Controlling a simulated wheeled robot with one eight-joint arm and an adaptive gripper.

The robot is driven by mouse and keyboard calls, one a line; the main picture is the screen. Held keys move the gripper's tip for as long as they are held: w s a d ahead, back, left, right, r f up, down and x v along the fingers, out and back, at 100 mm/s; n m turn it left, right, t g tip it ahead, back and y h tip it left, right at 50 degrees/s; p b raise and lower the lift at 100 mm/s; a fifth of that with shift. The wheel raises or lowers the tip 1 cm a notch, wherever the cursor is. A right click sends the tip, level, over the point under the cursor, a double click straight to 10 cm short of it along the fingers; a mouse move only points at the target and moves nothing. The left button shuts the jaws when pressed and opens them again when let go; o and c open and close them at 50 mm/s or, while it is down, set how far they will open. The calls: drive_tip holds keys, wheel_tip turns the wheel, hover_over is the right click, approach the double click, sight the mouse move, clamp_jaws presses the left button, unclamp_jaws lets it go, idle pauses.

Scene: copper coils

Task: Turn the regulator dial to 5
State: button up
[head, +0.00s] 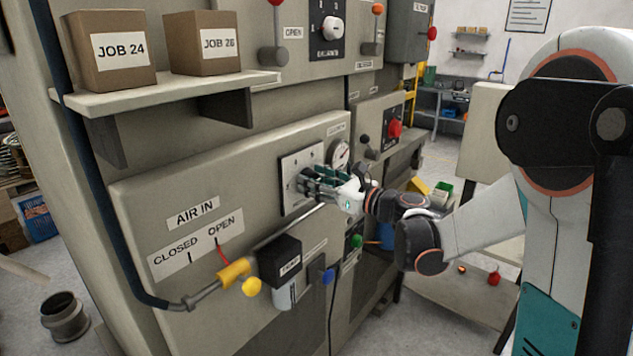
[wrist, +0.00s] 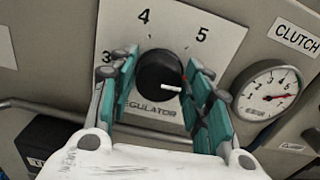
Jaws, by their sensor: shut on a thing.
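The regulator dial (wrist: 154,68) is a black round knob on a pale plate (wrist: 185,20) in the wrist view. The numbers 3, 4 and 5 run around it from left over the top to upper right. A white mark on the knob points right, below the direction of the 5, toward my right finger. My gripper (wrist: 165,85) is shut on the dial, one teal finger on each side. The fingers hide the plate's right part and some of its left. In the head view my gripper (head: 318,185) is at the plate (head: 288,180) and hides the dial.
A pressure gauge (wrist: 270,92) is right of the plate, under a CLUTCH label (wrist: 297,37). In the head view, a pipe with a yellow handle (head: 235,272) and a black box (head: 279,260) are below. A shelf with two cartons (head: 112,50) juts out at upper left.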

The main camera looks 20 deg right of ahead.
drive_tip(key=n, duration=0.5)
drive_tip(key=n+b, duration=0.1)
drive_tip(key=n, duration=0.4)
drive_tip(key=shift+s+a+f+n, duration=0.15)
drive_tip(key=shift+a+n, duration=0.05)
drive_tip(key=shift+n, duration=0.2)
idle(0.4)
drive_tip(key=o, duration=1)
drive_tip(key=shift+o, duration=0.2)
drive_tip(key=v, duration=1.2)
